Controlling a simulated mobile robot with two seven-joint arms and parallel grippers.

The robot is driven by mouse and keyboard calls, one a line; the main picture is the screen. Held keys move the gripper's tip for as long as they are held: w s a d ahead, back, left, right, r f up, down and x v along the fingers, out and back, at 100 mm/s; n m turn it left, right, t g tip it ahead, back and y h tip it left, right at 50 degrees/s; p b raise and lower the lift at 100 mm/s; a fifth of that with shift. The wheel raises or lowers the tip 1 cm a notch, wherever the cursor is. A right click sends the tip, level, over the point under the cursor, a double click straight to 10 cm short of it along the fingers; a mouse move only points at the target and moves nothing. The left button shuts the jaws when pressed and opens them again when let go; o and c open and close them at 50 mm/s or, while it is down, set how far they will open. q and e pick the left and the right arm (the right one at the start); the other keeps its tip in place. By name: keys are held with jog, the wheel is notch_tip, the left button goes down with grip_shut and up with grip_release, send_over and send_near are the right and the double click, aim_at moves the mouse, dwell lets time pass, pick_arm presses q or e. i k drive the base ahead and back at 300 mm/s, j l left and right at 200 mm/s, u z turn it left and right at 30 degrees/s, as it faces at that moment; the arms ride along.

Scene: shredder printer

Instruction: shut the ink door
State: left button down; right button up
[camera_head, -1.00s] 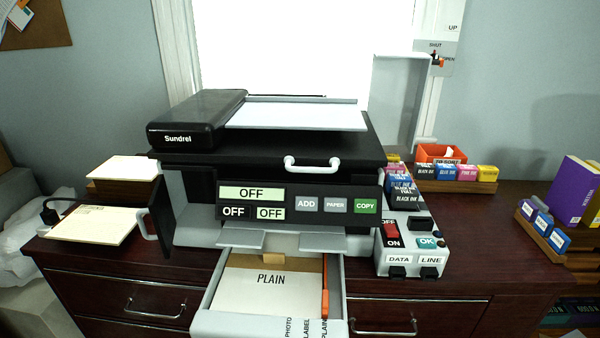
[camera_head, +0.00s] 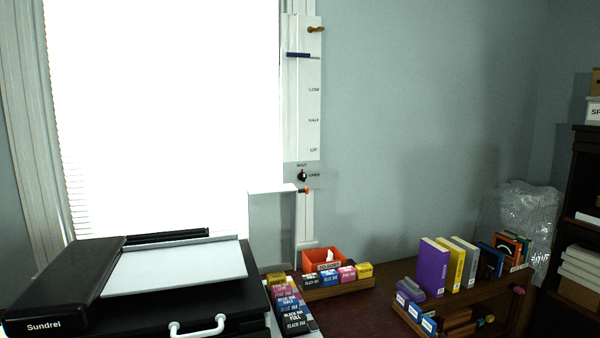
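The printer (camera_head: 190,295) is at the lower left, cut off by the bottom edge. A thin grey panel (camera_head: 272,228) with pale edges stands upright at the back of the ink unit on the printer's right side; it looks like the ink door, raised open. Below and in front of it, a row of coloured ink cartridges (camera_head: 291,308) lies exposed, with labels such as BLACK INK and FULL. The front of the ink unit is below the picture. Neither of my grippers is in view.
An orange bin (camera_head: 322,259) and a wooden rack of ink boxes (camera_head: 341,289) stand right of the ink unit. Books (camera_head: 434,267) and blue boxes are further right. A wall panel with a blue slider (camera_head: 298,55) hangs above. Some dark desk between is clear.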

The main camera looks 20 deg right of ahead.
aim_at(272, 209)
jog(key=i+l+z, duration=0.1)
jog(key=l+z, duration=0.3)
jog(key=i+l+z, duration=0.15)
jog(key=z, duration=0.25)
jog(key=i+l+z, duration=0.2)
jog(key=l+z, duration=0.2)
